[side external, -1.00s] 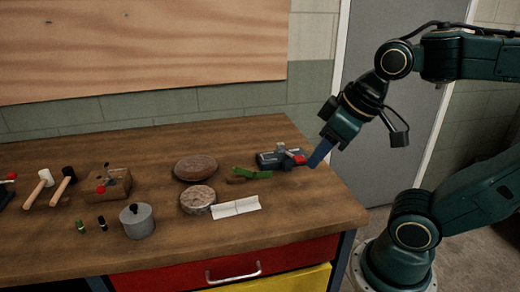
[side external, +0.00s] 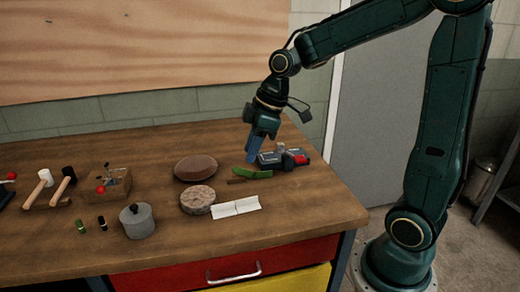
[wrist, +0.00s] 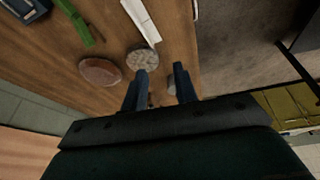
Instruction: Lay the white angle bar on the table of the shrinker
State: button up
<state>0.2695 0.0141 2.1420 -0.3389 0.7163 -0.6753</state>
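The white angle bar (side external: 236,207) lies flat near the front right of the workbench, beside a round speckled block; it also shows at the top of the wrist view (wrist: 143,20). A grey tool with a red end (side external: 284,158) stands at the back right. A block-based tool with a red-knobbed lever (side external: 107,185) stands at the left. I cannot tell for sure which is the shrinker. My gripper (side external: 250,158) points down above the bench, behind the green piece and away from the white bar. In the wrist view its two fingers (wrist: 160,88) are apart with nothing between them.
A green piece (side external: 252,173) lies between the grey tool and the white bar. A brown disc (side external: 195,168) and the speckled block (side external: 197,199) are left of it. The bench's front right corner is clear.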

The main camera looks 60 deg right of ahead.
jog(key=w+d+f+n+y, duration=0.1)
jog(key=w+d+f+n, duration=0.1)
jog(key=w+f, duration=0.4)
jog(key=shift+d+f+n+g, duration=0.2)
jog(key=shift+d+n+g, duration=0.1)
jog(key=shift+d, duration=0.25)
jog(key=shift+f, duration=0.1)
send_near(224, 211)
jog(key=shift+w+a+f, duration=0.2)
jog(key=shift+w+f, duration=0.2)
jog(key=shift+w, duration=0.3)
jog(key=shift+x, duration=2.6)
jog(key=shift+s, duration=0.15)
jog(key=shift+c, duration=0.2)
grip_shut()
